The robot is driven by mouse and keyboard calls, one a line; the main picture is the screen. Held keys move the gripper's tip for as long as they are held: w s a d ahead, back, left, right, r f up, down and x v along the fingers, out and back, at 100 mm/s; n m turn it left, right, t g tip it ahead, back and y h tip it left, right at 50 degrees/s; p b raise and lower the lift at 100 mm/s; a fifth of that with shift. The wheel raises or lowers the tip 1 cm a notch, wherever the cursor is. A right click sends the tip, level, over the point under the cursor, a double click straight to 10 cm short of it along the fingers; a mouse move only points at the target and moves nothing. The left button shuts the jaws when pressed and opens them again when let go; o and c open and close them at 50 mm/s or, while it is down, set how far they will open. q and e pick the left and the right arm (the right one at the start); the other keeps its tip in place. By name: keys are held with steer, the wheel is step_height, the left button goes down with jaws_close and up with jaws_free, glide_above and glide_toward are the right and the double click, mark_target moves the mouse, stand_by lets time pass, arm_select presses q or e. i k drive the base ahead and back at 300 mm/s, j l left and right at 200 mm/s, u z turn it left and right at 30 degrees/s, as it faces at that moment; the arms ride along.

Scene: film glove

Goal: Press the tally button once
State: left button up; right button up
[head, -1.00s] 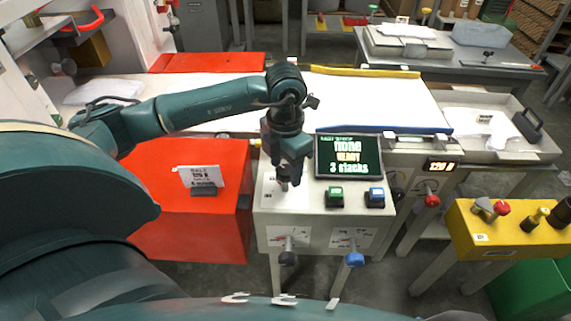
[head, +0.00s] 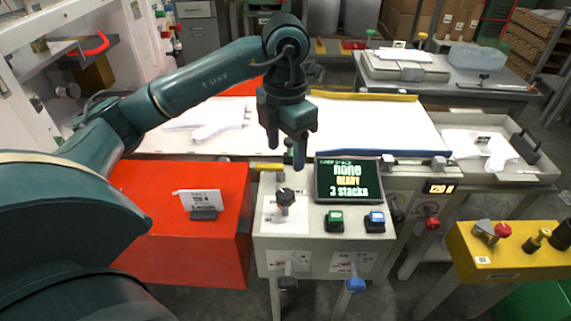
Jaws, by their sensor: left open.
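The console (head: 266,238) stands in the middle of the head view. On its top are a green button (head: 335,215) and a blue button (head: 375,218), side by side below a dark screen (head: 348,180). The screen reads "none", "READY" and "3 stacks". Their labels are too small to read, so I cannot tell which one is the tally button. A dark knob (head: 285,197) stands upright on a white plate at the console's left. My left gripper (head: 286,147) is open and empty, pointing down above and behind this knob, apart from both buttons. My right gripper is out of view.
A red cabinet (head: 150,215) with a small sign stands left of the console. Black (head: 288,284) and blue (head: 356,285) knobs stick out of the console's front. A white table (head: 370,125) lies behind, and a yellow stand (head: 490,250) is at the right.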

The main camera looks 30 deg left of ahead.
mark_target(376, 218)
steer(key=k, duration=1)
